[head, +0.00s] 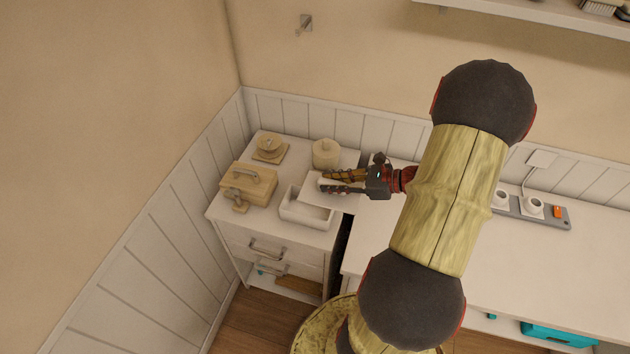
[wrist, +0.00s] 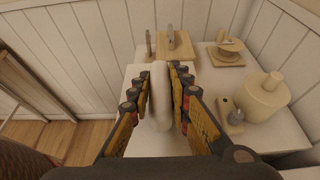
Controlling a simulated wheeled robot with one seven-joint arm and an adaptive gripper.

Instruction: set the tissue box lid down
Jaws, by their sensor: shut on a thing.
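The white tissue box lid (head: 311,192) is in my gripper (head: 324,181), above and partly behind an open white box (head: 305,221) on the small drawer cabinet. In the wrist view the lid (wrist: 160,98) stands edge-on between the two fingers of my gripper (wrist: 161,85). The fingers are shut on it from both sides. The lid looks tilted in the head view. The fingers hide part of it, and I cannot tell whether it touches the box.
The white cabinet (head: 262,223) also bears a wooden box with a handle (head: 247,186), a small wooden piece (head: 237,200), a round item on a square base (head: 269,148) and a lidded jar (head: 326,153). A long white counter (head: 520,262) stands to the right.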

